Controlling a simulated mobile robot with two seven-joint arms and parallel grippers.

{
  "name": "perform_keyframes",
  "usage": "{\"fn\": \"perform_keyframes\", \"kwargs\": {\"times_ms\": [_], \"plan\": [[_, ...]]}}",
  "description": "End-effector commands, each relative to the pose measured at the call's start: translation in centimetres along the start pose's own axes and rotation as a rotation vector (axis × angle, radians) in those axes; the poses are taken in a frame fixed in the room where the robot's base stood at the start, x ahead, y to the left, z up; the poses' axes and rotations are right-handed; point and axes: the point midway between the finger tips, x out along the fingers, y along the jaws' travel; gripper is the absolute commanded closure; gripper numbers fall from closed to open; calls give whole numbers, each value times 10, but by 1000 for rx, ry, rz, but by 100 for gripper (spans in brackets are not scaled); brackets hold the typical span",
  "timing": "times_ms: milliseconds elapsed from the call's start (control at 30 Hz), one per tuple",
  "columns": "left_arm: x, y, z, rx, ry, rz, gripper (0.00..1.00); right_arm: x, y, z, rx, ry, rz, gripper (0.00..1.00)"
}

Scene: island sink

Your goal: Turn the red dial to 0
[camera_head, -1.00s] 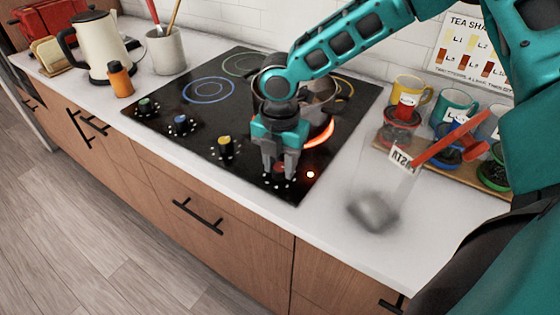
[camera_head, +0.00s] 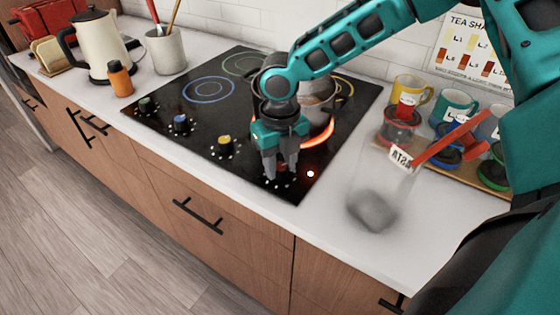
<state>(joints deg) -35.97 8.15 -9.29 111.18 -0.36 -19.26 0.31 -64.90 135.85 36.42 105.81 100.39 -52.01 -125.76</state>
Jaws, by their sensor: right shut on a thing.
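The black cooktop (camera_head: 190,122) has a row of dials along its front edge. My right gripper (camera_head: 281,173) points down at the rightmost dial position and is shut on the red dial there. The fingers hide the dial, so I cannot read its setting. White marks show on the glass around the fingertips. A burner ring (camera_head: 325,134) glows orange behind the gripper, and a small light (camera_head: 310,174) is lit to the right of it. My left gripper is not in view.
Green (camera_head: 146,104), blue (camera_head: 181,121) and yellow (camera_head: 224,143) dials sit to the left. A metal pot (camera_head: 318,90) stands behind my gripper.

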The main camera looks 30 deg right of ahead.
Motion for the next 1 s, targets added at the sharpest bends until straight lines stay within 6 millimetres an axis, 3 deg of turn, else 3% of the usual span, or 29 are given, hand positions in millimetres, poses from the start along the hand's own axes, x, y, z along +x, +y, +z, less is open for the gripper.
{"fn": "perform_keyframes", "kwargs": {"times_ms": [500,1000], "plan": [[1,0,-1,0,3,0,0,0,0,0,-388,1,-1,94],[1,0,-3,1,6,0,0,0,0,0,-492,0,-1,94]]}}
